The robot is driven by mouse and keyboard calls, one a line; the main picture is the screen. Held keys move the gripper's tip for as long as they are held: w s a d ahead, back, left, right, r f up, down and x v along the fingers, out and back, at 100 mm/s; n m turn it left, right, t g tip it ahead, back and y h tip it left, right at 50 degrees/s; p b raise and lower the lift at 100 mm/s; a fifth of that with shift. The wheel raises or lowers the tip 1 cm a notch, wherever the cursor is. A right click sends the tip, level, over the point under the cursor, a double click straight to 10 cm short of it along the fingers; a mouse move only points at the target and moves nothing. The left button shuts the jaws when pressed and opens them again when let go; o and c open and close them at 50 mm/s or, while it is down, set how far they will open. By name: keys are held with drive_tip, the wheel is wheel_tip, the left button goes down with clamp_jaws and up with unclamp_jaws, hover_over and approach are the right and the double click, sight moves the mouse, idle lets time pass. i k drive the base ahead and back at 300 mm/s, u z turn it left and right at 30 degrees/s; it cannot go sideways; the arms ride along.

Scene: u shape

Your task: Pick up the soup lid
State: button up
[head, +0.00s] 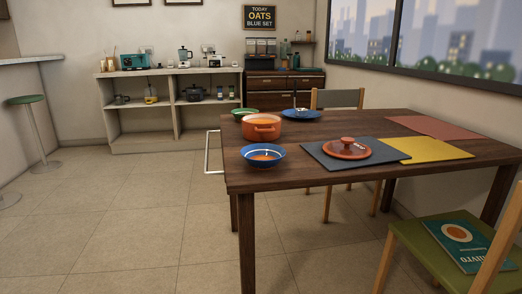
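An orange-red round lid (346,150) with a knob on top lies on a dark grey placemat (318,153) on the wooden table (280,176). An orange pot (262,129) stands on the table to the left of the lid and farther back. It appears to have no lid on it. My gripper is not in view.
A blue bowl (263,157) stands left of the lid near the table's left end. A green bowl (244,113) and a blue plate (301,115) are farther back. Yellow (430,150) and red (436,128) mats lie right. A green chair (440,255) stands at front right; floor at left is clear.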

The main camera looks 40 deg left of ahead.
sight(347, 148)
drive_tip(key=u, duration=0.9)
drive_tip(key=i, duration=0.35)
